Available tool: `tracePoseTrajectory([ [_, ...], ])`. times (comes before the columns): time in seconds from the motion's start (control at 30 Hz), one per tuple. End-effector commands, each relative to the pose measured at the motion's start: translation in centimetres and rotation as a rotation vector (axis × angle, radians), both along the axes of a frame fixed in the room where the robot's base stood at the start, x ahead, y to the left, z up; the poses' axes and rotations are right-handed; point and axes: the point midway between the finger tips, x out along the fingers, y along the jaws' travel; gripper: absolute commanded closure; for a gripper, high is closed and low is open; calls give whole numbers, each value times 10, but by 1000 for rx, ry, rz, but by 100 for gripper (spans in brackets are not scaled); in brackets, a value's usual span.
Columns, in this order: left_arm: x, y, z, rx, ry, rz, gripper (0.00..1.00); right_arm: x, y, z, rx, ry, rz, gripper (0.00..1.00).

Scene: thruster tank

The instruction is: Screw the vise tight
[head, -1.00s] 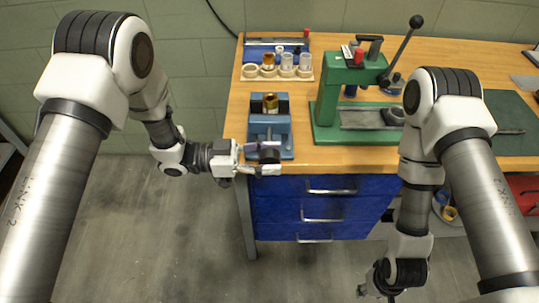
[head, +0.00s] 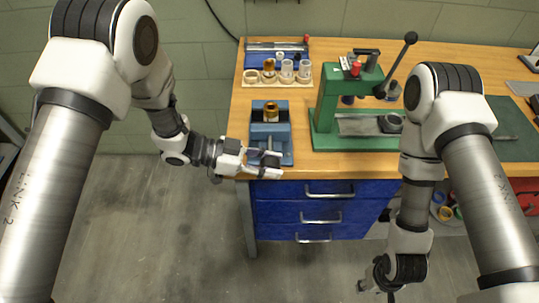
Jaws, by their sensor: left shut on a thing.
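The blue vise (head: 283,133) stands at the front left of the wooden bench. A brass-coloured cylindrical part (head: 271,112) sits upright at its jaws. My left gripper (head: 272,163) is at the vise's front end, over the bench's front edge. Its two fingers are shut on the vise's screw handle, which they mostly hide. My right gripper (head: 374,281) hangs low in front of the bench, far from the vise. It is small and dark, and I cannot tell its opening.
A green press (head: 326,105) with a lever stands right of the vise. A pale holder (head: 258,81) with several small cups stands behind the vise. Blue drawers (head: 322,189) are below the bench top (head: 240,121). The floor in front is clear.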

Motion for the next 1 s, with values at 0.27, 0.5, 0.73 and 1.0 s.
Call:
tracePoseTrajectory([
  [0.27, -6, -1, 1, 192, 11, -12, 100, 0, 0, 33, 0, 0, 0, 60],
  [0.5, -7, -1, -3, 284, 12, -13, 100, 0, 0, 44, 0, 0, 0, 60],
  [0.73, -7, -1, -6, 306, 14, -12, 100, 0, 0, 45, 0, 0, 0, 60],
  [1.0, -7, -1, -6, 306, 15, -12, 100, 0, 0, 45, 0, 0, 0, 60],
])
